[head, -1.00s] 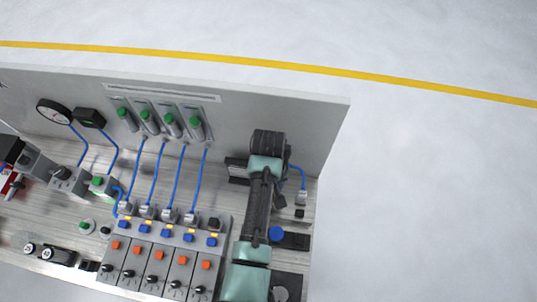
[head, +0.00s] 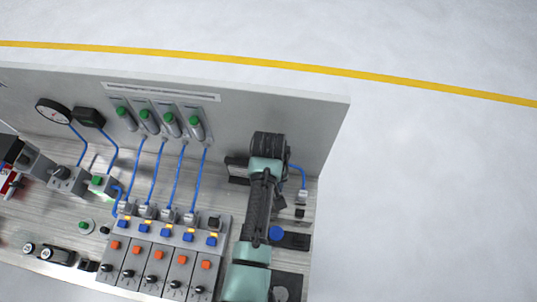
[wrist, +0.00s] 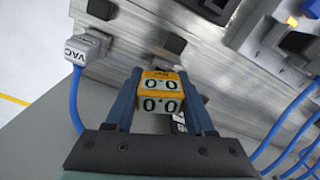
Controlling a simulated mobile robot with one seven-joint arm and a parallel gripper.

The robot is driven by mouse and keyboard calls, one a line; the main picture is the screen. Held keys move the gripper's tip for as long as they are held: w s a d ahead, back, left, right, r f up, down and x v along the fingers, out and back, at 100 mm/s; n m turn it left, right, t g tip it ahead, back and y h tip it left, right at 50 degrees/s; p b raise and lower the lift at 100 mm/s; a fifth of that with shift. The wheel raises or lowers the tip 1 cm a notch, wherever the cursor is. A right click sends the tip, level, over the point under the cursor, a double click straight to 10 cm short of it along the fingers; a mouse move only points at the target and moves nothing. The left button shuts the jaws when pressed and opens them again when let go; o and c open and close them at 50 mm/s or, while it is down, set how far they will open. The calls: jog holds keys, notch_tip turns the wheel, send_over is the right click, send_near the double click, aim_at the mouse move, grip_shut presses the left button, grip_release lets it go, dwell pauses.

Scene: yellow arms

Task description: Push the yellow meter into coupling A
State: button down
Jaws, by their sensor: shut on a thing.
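The yellow meter (wrist: 160,83) shows in the wrist view, with two white faces that read "0 0" and "0.0". My gripper (wrist: 161,90) has its two blue fingers shut on the meter's sides. The meter is in front of the metal panel, close to it; its far end is hidden, so I cannot tell whether it touches anything there. No mark reading "A" can be read, so I cannot tell which fitting is coupling A. In the head view my own arm hides the gripper and the meter.
A grey connector marked VAC (wrist: 88,47) with a blue hose is left of the meter. A black square block (wrist: 175,44) sits beyond it. Blue hoses and a grey valve row (head: 165,255) lie left of my arm in the head view. The floor at right is clear.

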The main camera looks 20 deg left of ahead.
jog(key=shift+f+b, duration=0.35)
jog(key=shift+f, duration=0.25)
jog(key=shift+c, duration=0.9)
grip_release()
notch_tip(320, 180, up, 9)
jog(key=p, duration=0.9)
jog(key=shift+r+p, duration=0.15)
jog(key=shift+p, duration=0.15)
